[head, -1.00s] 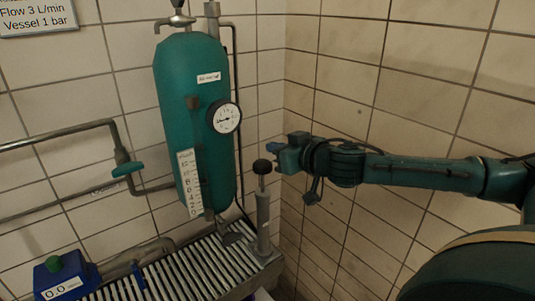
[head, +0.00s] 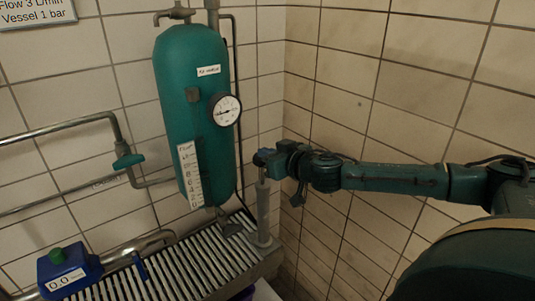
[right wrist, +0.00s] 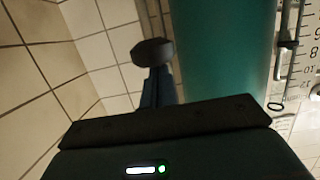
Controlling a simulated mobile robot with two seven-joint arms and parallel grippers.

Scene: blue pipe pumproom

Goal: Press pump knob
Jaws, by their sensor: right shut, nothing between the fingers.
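The pump is a grey upright cylinder (head: 263,215) at the right end of the slatted bench, with a thin rod and a dark round knob (head: 258,158) on top. My right gripper (head: 268,157) is shut and empty. It comes in from the right at knob height and overlaps part of the knob in the head view. In the right wrist view the dark knob (right wrist: 153,52) shows just past the blue fingers (right wrist: 157,86). I cannot tell whether they touch. My left gripper is not in view.
A green vessel (head: 193,100) with a round gauge (head: 227,110) stands left of the pump. A blue box with a green button (head: 68,270) sits on the slatted bench (head: 195,262). Pipes with a green valve handle (head: 128,161) run along the left wall. Tiled wall is at right.

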